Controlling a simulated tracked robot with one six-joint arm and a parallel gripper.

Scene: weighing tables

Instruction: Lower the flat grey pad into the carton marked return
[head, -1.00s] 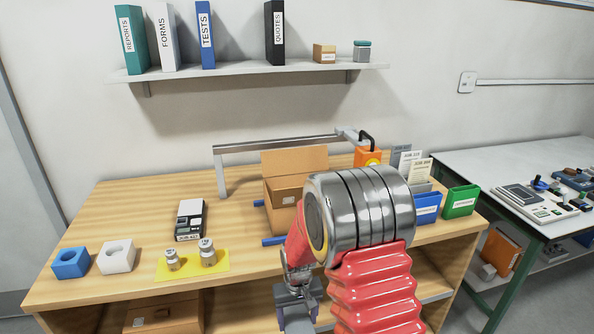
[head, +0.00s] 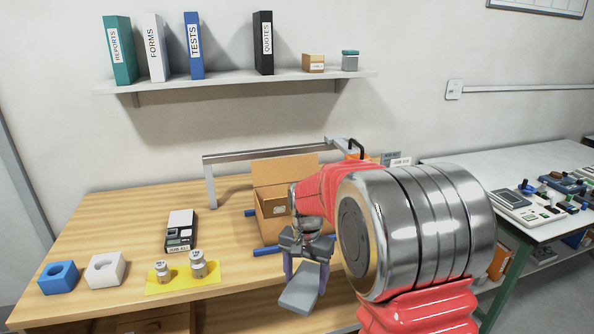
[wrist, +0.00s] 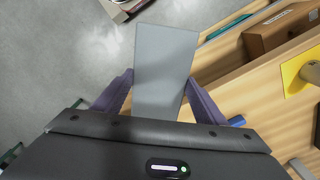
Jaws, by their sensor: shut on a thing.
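My gripper (head: 304,262) is shut on the flat grey pad (head: 300,290) and holds it tilted in front of the table's front edge. In the wrist view the pad (wrist: 167,55) sticks out between the two purple fingers of my gripper (wrist: 160,80), with grey floor and the table edge behind it. An open brown carton (head: 270,203) stands on the table behind my gripper, its back flap raised. Its small front label is too small to read. My arm hides the carton's right side.
A metal rail (head: 265,155) passes behind the carton, and blue bars (head: 266,251) lie beside it. A scale (head: 181,228), a yellow mat (head: 160,288) with two weights, a white block (head: 105,270) and a blue block (head: 58,278) are at left. The wood between scale and carton is clear.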

